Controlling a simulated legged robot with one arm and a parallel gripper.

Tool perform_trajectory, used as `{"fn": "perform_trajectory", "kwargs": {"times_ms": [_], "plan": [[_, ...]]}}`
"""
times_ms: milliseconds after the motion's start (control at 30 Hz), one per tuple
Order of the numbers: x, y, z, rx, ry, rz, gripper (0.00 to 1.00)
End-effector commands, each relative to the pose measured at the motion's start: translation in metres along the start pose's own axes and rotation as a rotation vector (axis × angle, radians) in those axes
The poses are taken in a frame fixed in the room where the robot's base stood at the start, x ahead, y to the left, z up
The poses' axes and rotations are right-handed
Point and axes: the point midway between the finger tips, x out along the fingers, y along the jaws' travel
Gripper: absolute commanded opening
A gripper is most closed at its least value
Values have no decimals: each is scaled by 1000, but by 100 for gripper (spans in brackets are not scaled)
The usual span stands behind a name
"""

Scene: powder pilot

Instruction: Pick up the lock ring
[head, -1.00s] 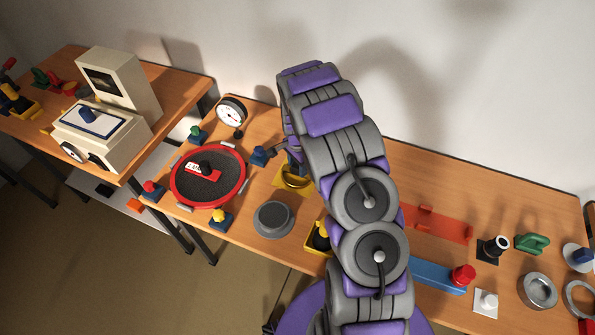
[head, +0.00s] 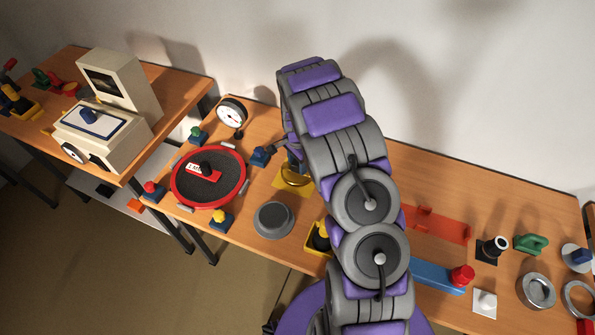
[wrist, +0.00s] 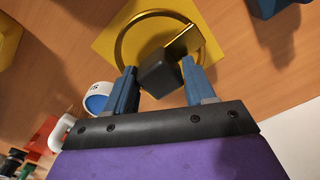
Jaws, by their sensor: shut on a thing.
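The lock ring (wrist: 119,46) is a brass-yellow ring with a crossbar and a dark block-shaped grip (wrist: 158,74). My gripper (wrist: 157,71) is shut on this grip, with one blue finger on each side of it. The ring is over a square yellow plate (wrist: 105,42); I cannot tell whether it touches the plate. In the head view the ring (head: 295,182) and the plate (head: 280,184) show left of my arm, which hides part of them. The gripper itself is mostly hidden there.
A red-rimmed round dish (head: 176,197), a grey round knob (head: 273,219) and a dial gauge (head: 231,112) stand to the left. A blue block (head: 261,156) is close beside the plate. A red bracket (head: 440,228) and several fittings lie on the right.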

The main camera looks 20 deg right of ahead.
Motion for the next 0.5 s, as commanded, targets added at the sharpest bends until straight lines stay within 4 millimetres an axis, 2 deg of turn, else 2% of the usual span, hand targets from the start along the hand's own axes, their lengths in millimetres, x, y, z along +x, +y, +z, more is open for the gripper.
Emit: {"fn": "perform_trajectory", "kwargs": {"times_ms": [500], "plan": [[-30, 0, 0, 0, 0, 0, 10]]}}
